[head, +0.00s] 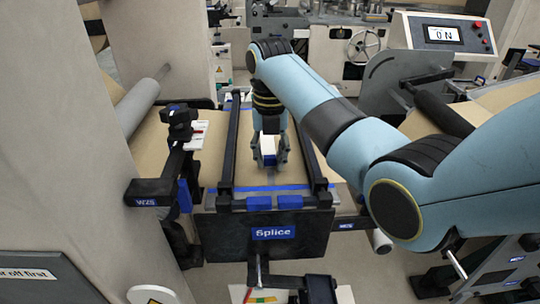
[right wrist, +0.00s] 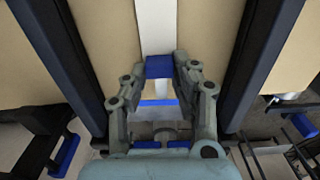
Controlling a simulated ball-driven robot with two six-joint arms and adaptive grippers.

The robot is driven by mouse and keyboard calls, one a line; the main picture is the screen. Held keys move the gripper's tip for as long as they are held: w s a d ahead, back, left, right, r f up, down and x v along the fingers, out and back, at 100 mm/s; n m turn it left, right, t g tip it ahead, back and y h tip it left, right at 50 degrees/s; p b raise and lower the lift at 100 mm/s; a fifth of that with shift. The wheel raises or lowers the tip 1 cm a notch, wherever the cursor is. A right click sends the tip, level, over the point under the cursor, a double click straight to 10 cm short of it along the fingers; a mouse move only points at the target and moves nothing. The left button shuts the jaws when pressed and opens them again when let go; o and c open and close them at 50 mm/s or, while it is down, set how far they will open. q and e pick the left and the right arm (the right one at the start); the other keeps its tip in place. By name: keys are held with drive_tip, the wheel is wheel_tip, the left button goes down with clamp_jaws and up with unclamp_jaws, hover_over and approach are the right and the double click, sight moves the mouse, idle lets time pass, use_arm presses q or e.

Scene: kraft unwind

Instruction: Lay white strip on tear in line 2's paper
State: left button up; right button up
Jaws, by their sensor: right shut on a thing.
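My right gripper (head: 269,155) points down over the splice table between two dark rails. It is shut on the white strip (head: 268,143) by a blue end piece (head: 268,160). In the right wrist view, the blue end piece (right wrist: 159,67) is between the fingertips (right wrist: 160,72), and the white strip (right wrist: 155,25) runs away from it to the top edge. Brown paper (head: 225,165) lies under the gripper. I cannot make out a tear; my arm and gripper hide part of the paper. I cannot tell whether the strip touches the paper. My left gripper is not in view.
Dark rails (head: 231,140) (head: 305,150) flank the gripper closely. A blue line (head: 240,189) crosses the near end of the paper. A black panel labelled Splice (head: 272,233) stands in front. A bracket labelled W25 (head: 150,192) is at left, a display panel (head: 443,35) at back right.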

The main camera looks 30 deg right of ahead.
drive_tip(key=shift+f, duration=0.15)
idle(0.3)
drive_tip(key=o, duration=0.8)
drive_tip(key=shift+o, duration=0.2)
